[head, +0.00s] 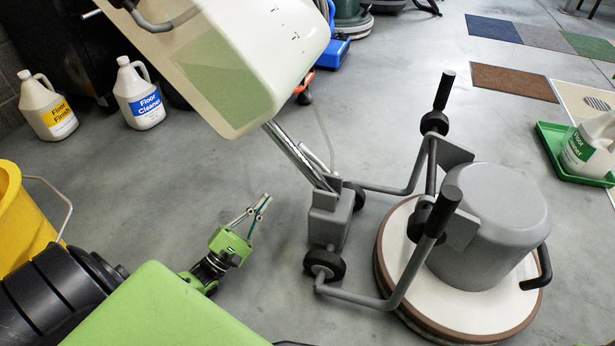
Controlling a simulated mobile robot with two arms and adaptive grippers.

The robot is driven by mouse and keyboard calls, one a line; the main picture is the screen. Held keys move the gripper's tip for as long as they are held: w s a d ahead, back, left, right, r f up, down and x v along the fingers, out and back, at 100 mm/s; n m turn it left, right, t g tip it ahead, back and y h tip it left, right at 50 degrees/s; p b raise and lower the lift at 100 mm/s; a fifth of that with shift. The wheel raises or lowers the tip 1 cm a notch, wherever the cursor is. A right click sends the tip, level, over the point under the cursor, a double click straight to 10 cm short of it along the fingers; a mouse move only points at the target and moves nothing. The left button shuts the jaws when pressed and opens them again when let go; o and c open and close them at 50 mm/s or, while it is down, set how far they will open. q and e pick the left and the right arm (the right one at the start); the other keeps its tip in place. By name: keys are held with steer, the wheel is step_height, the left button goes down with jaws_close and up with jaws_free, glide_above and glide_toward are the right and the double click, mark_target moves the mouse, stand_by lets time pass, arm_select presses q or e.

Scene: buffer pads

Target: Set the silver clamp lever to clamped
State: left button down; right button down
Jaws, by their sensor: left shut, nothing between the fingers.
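A grey floor buffer with a round pad housing (497,228) stands on the floor at the right. A silver handle tube (290,150) rises from its wheeled grey base (330,215) toward the pale tank (245,60). A thin silver bar beside the lower tube (316,160) may be the clamp lever; it is too small to tell its setting. My left gripper (264,202) is shut and empty, left of the wheeled base and apart from it. My right gripper is not in view.
A yellow bucket (22,225) stands at the left edge. Floor finish (46,105) and floor cleaner (140,95) jugs stand at the back left. A green tray (552,140) with a bottle (585,150) lies far right. The floor around my left gripper is clear.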

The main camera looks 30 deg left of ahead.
arm_select(q)
steer(key=shift+w, duration=0.1)
stand_by(0.4)
steer(key=b, duration=0.4)
glide_toward(316, 162)
steer(key=w+a, duration=0.5)
steer(key=shift+w+d+r+b, duration=0.3)
steer(key=shift+d+r, duration=0.2)
steer(key=shift+r, duration=0.35)
steer(key=shift+w+d+r+b, duration=0.2)
steer(key=shift+d+r, duration=0.3)
steer(key=shift+r, duration=0.35)
